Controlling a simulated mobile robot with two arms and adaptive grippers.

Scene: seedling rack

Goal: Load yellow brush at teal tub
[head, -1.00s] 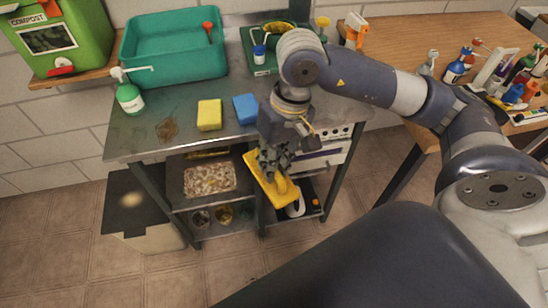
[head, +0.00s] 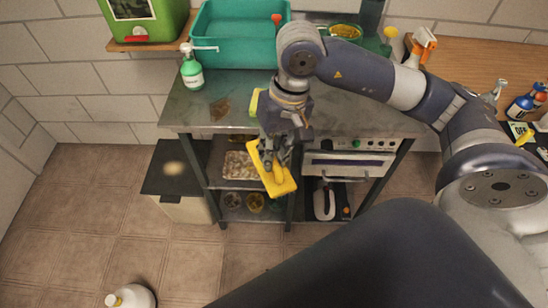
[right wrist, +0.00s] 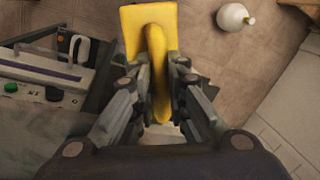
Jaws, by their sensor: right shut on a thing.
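The yellow brush (head: 279,181) is a flat yellow block with a raised handle. My right gripper (head: 272,150) is shut on its handle and holds it in the air in front of the metal table, tilted. In the right wrist view the brush (right wrist: 150,32) sits between the two fingers of the gripper (right wrist: 158,88). The teal tub (head: 240,49) stands at the back left of the metal table; a red-headed tool (head: 277,19) shows at its right side. My left gripper is not in view.
A green soap bottle (head: 192,70) stands left on the metal table (head: 345,119). A green compost bin (head: 143,22) is at the upper left. A white bottle (head: 132,297) is on the floor (head: 90,230).

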